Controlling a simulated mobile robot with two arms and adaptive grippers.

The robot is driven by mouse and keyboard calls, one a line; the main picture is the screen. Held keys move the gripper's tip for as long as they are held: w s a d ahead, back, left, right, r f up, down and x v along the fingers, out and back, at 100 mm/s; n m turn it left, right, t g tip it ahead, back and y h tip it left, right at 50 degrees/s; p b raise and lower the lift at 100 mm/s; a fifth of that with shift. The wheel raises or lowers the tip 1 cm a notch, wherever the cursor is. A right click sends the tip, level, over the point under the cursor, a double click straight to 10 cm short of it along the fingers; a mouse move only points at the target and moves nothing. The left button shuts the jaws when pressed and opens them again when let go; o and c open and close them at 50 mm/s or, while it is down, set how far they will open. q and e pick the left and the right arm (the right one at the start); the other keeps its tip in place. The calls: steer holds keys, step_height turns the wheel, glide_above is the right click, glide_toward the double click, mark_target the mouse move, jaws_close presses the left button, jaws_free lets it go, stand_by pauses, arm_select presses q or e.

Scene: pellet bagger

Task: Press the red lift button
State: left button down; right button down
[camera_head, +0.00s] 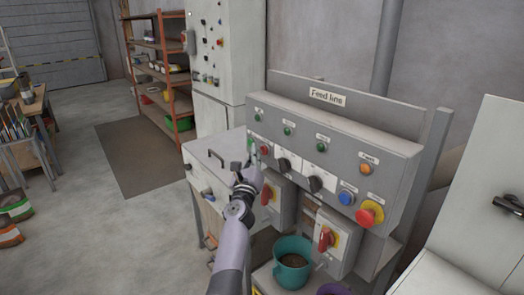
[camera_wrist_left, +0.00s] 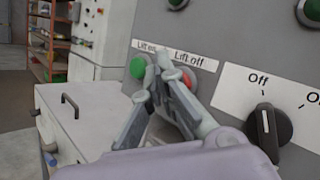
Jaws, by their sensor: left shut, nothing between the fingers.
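The red lift button (camera_head: 265,149) sits at the left of the lower row on the grey "Feed line" panel (camera_head: 345,152). In the left wrist view the red button (camera_wrist_left: 190,78) shows under the label "Lift off", partly hidden behind my fingers. The green lift button (camera_wrist_left: 138,67) is to its left and also shows in the head view (camera_head: 251,143). My left gripper (camera_head: 253,161) is shut and empty, with its tips (camera_wrist_left: 165,62) in front of the panel by the two buttons. I cannot tell whether the tips touch the red button. My right gripper is not in view.
A black rotary switch (camera_wrist_left: 267,127) marked "Off" is right of the buttons. Further right are a blue button (camera_head: 346,198) and a red emergency stop (camera_head: 370,213). Red-handled switch boxes and a teal bucket (camera_head: 293,262) stand below. A grey cabinet (camera_head: 214,163) is at left.

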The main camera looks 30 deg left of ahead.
arm_select(q)
steer(key=shift+s+a, duration=0.15)
steer(key=shift+s, duration=0.15)
steer(key=s+a+p, duration=0.2)
steer(key=s+p, duration=0.1)
steer(key=s, duration=0.2)
steer(key=shift+s+a, duration=0.15)
steer(key=shift+s, duration=0.15)
stand_by(0.5)
